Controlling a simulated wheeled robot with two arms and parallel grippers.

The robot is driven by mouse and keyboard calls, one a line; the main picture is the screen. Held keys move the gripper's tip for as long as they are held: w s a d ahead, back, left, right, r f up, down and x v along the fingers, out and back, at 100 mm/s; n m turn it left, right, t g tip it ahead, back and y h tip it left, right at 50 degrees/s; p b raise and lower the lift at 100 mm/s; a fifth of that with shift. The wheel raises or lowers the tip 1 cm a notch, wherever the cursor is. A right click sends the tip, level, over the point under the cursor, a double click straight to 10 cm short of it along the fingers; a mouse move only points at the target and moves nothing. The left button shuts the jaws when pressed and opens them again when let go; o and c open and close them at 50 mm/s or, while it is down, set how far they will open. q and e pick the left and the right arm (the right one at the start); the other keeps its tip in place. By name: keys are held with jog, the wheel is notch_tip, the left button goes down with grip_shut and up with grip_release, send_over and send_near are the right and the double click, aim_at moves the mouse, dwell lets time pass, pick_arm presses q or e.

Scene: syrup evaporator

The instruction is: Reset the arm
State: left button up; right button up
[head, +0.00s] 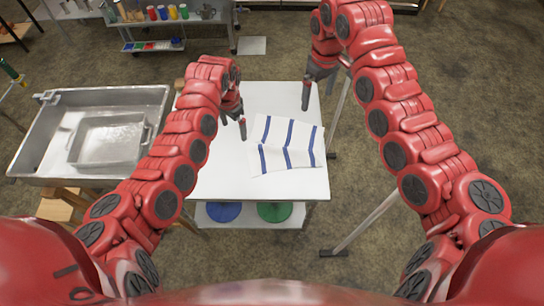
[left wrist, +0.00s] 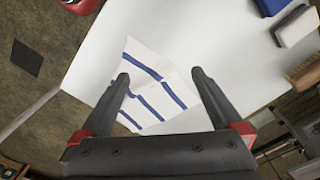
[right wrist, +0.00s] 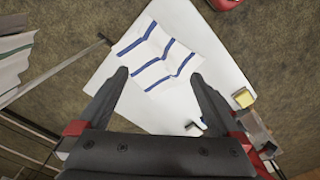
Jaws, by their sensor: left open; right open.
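My left gripper (head: 233,124) is open and empty above the white table, to the left of a white cloth with blue stripes (head: 303,134). In the left wrist view the cloth (left wrist: 150,72) lies flat beyond the open fingers (left wrist: 160,80). My right gripper (head: 320,86) is open and empty near the table's far right edge, beyond the cloth. In the right wrist view the cloth (right wrist: 157,55) shows beyond its open fingers (right wrist: 158,78). Both arms are raised and bent forward.
The white table (head: 225,178) has a lower shelf with blue (head: 223,212) and green (head: 274,211) round items. A metal evaporator pan (head: 60,110) holding a smaller pan (head: 108,140) stands left. A cart (head: 150,48) with colourful cups is at the back. Floor right is mostly open.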

jog(key=shift+r, duration=0.5)
